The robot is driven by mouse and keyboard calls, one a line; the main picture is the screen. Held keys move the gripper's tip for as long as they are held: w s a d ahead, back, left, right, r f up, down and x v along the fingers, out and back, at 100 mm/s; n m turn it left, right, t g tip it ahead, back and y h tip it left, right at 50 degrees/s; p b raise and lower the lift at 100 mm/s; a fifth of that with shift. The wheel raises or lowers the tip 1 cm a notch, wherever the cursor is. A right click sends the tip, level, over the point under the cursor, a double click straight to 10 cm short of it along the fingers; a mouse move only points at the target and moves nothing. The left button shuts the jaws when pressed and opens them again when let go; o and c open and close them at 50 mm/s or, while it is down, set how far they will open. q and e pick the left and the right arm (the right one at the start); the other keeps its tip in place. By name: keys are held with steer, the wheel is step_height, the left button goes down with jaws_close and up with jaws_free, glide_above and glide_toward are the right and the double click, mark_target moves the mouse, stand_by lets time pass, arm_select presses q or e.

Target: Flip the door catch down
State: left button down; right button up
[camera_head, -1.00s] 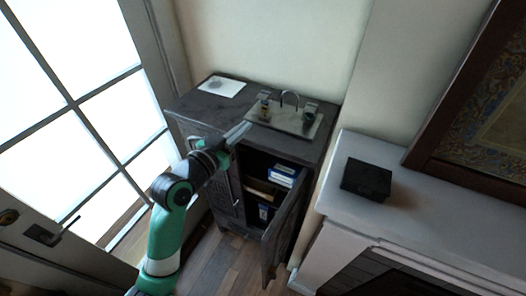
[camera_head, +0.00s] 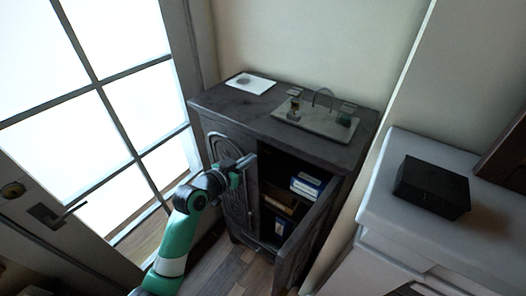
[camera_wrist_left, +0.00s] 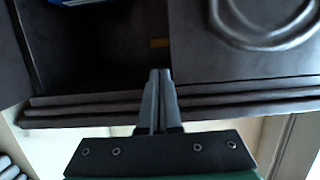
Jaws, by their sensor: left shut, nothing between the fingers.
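The dark wooden cabinet (camera_head: 285,140) has its left door (camera_head: 222,150) closed and its right door (camera_head: 297,245) swung open. My left gripper (camera_head: 248,160) is shut and empty in front of the closed door's upper inner edge. My right gripper is not in view.
Blue-and-white boxes (camera_head: 307,185) lie inside the cabinet. A tray (camera_head: 318,120) with small items and a white sheet (camera_head: 250,83) lie on its top. A black box (camera_head: 432,187) sits on the white ledge at right. A glazed door (camera_head: 90,120) stands at left.

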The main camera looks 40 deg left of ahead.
mark_target(263, 150)
arm_select(q)
steer(key=b+x, duration=0.2)
steer(key=x, duration=0.5)
steer(key=shift+w+f, duration=0.1)
steer(key=shift+w, duration=0.3)
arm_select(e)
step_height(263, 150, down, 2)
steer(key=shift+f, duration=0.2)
